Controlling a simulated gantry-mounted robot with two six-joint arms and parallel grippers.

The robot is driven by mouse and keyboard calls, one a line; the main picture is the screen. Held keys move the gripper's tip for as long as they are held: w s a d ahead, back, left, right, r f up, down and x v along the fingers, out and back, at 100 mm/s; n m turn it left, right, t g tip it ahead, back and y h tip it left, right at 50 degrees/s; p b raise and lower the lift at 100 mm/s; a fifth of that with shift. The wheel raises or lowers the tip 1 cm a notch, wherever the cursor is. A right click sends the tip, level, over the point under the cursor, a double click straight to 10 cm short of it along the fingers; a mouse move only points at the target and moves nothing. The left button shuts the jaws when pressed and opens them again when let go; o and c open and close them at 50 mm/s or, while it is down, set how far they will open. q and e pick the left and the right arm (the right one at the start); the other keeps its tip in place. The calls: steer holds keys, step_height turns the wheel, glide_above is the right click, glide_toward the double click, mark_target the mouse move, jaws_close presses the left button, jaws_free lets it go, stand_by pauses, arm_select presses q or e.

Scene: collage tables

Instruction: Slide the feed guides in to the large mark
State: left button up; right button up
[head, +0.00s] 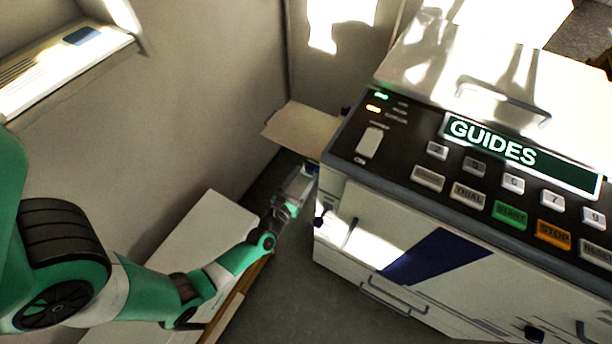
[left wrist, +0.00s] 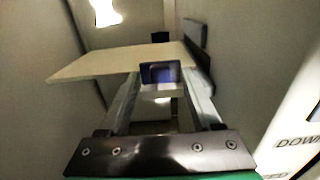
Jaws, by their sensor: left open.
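The machine (head: 460,190) stands at the right of the head view, its display reading "GUIDES". A flat cream feed tray (head: 300,128) juts from its left side; it also shows in the left wrist view (left wrist: 110,63). There, a dark upright plate (left wrist: 197,48) stands at the tray's right edge and a small dark piece (left wrist: 160,37) at its far edge; I cannot tell whether these are feed guides. My left gripper (head: 303,178) is open, below the tray beside the machine. A dark blue block (left wrist: 160,72) shows between its fingertips; contact is unclear. No large mark is readable.
The control panel has several buttons, including the green START (head: 510,215) and orange STOP (head: 554,234). A white-topped stand (head: 205,235) is beneath my left arm. A wall closes off the left. Grey floor (head: 300,300) is clear before the machine.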

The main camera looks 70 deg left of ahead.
arm_select(q)
steer(key=shift+w+a, duration=0.45)
steer(key=shift+w, duration=0.1)
jaws_close()
stand_by(1.0)
